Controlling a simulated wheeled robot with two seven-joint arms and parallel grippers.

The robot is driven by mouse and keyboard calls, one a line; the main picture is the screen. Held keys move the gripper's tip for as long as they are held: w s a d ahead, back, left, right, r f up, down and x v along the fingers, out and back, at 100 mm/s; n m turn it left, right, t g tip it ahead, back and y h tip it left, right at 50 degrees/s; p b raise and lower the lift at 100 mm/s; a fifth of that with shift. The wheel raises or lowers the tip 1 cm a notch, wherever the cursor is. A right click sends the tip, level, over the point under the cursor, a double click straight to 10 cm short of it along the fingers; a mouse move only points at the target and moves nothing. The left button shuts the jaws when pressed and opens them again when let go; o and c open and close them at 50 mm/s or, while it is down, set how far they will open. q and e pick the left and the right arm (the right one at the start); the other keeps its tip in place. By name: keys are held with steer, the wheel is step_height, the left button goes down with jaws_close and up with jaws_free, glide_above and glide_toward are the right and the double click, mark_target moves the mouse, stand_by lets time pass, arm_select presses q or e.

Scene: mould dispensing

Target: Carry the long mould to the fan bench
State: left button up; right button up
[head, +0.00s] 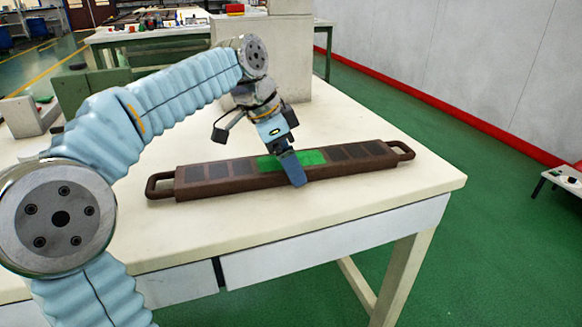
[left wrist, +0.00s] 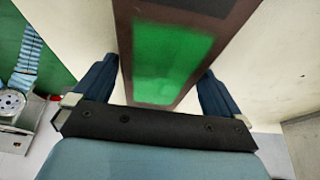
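The long mould (head: 220,177) is a brown bar with a loop handle at each end, dark panels along its top and a bright green section in the middle. It lies flat on the white table, slantwise near the front edge. My left gripper (head: 290,166) points down at its middle, with one blue finger in front of the near side. My right gripper is not in view.
The white table (head: 400,190) has clear room right of the mould and behind it. A pale box-like block (head: 290,55) stands at the table's back. Another bench (head: 150,35) stands farther back. Green floor and a wall with a red base strip lie to the right.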

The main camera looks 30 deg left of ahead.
arm_select(q)
steer(key=c, duration=1.6)
steer(key=shift+r, duration=0.1)
steer(key=shift+c, duration=0.3)
steer(key=shift+r, duration=0.15)
